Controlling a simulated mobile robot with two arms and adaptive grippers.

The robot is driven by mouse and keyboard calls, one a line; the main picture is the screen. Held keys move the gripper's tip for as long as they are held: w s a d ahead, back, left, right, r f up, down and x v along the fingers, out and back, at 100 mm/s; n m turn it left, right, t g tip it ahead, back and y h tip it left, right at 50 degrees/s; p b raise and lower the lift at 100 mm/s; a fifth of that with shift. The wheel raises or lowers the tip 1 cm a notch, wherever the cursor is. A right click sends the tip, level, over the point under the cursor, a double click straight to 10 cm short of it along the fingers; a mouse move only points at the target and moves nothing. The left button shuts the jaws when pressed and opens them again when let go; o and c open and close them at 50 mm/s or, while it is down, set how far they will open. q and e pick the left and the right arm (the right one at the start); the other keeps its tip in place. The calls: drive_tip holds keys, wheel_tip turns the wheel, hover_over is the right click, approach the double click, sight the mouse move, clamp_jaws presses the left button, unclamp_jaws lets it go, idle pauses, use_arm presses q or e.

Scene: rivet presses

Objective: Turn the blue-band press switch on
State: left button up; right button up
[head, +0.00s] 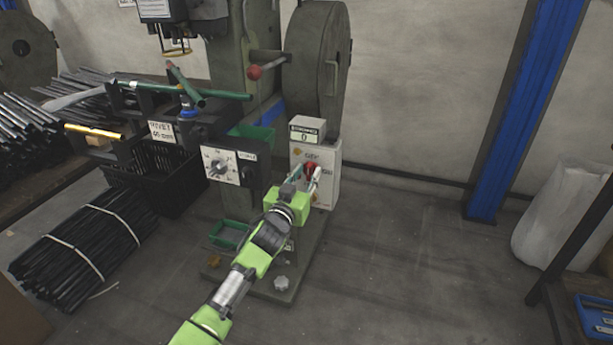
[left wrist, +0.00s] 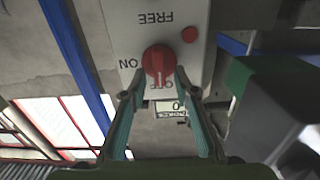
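The press (head: 262,60) is a tall grey-green machine with a large flywheel; a patch of blue shows low on its column, partly hidden. Its pale switch box (head: 327,160) carries a red rotary knob (head: 310,169). In the left wrist view the red knob (left wrist: 158,63) appears upside down, with ON beside it and OFF below, partly covered. Its white mark seems to point toward OFF. My left gripper (head: 306,177) is open in front of the box. In the left wrist view its fingertips (left wrist: 158,92) are spread, one on each side just below the knob; contact cannot be told.
A counter display (head: 307,130) sits on top of the box. A second dial panel (head: 231,163) stands to the left. A black crate (head: 150,185) and bundled rods (head: 85,240) lie further left. A blue post (head: 520,110) stands right; the floor between is clear.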

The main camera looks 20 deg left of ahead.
use_arm(q)
drive_tip(key=shift+w, duration=0.1)
clamp_jaws()
